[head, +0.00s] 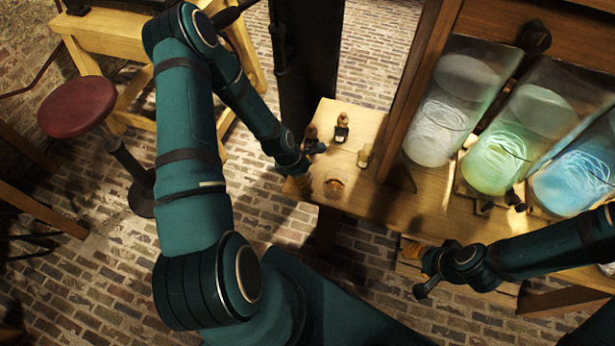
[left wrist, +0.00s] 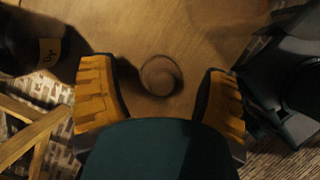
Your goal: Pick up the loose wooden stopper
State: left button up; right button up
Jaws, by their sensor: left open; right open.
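The wooden stopper looks like a small round brown piece (left wrist: 160,76) on the wooden tabletop in the left wrist view. It lies ahead of and between my two yellow fingertips, with clear gaps on both sides. In the head view a small brownish round object (head: 334,187) stands near the table's front edge; I cannot tell surely if it is the same piece. My left gripper (head: 297,184) is open and empty at the table's left edge, left of that object. My right gripper (head: 424,262) is open in front of the table, low and away from it.
Two dark stoppered bottles, one (head: 311,141) close to my left wrist and one (head: 341,129) behind, stand on the table (head: 368,117). A small glass (head: 364,156) is near the wooden frame. Large glass jars (head: 437,125) fill the right. A red stool (head: 77,106) stands left.

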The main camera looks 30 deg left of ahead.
pick_arm(q)
jog(key=shift+f, duration=0.1)
jog(key=c, duration=0.9)
